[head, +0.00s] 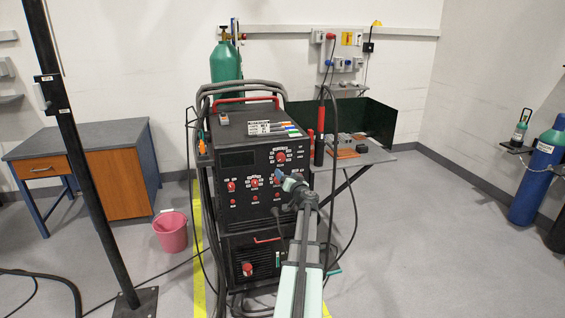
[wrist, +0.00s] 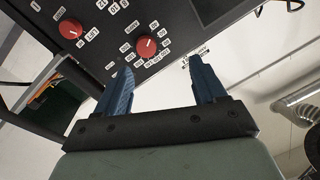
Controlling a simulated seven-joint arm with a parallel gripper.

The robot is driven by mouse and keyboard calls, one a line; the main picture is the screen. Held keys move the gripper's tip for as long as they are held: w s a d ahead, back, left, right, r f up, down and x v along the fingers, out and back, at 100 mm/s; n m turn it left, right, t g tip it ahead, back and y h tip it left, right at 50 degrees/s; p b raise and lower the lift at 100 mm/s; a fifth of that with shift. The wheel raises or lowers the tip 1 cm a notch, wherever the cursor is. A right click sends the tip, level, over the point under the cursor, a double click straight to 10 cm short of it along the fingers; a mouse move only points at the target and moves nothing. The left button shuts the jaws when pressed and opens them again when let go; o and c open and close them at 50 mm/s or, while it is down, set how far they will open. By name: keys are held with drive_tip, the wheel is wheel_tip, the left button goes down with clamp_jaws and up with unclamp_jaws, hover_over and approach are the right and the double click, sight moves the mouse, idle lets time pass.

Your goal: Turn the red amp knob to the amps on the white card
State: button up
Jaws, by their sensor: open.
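A black welding machine (head: 240,160) stands on the floor with several red knobs on its front panel. One red knob (head: 281,157) is high on the panel's right, ringed by white labels. My gripper (head: 285,178) is at the panel's right side. In the wrist view, its blue fingers are apart and empty, and a red knob (wrist: 145,46) shows beyond them. Another red knob (wrist: 70,28) is left of it.
A green gas cylinder (head: 226,62) stands behind the machine, with cables looped beside it. A small side table (head: 378,155) with tools is at the right. A pink bucket (head: 170,233) and a desk (head: 92,140) are at the left.

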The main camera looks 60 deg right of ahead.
sight(282, 159)
drive_tip(key=w+d+n, duration=0.1)
drive_tip(key=w+d, duration=0.1)
drive_tip(key=d, duration=0.1)
drive_tip(key=w+d+n+h, duration=0.1)
drive_tip(key=w+d, duration=0.2)
drive_tip(key=d, duration=0.1)
drive_tip(key=w+d+n+g, duration=0.1)
drive_tip(key=w+d, duration=0.2)
drive_tip(key=d, duration=0.1)
drive_tip(key=shift+w+d+n, duration=0.15)
drive_tip(key=shift+n, duration=0.15)
idle(0.4)
drive_tip(key=shift+c, duration=0.5)
drive_tip(key=c, duration=0.9)
drive_tip(key=shift+c, duration=0.2)
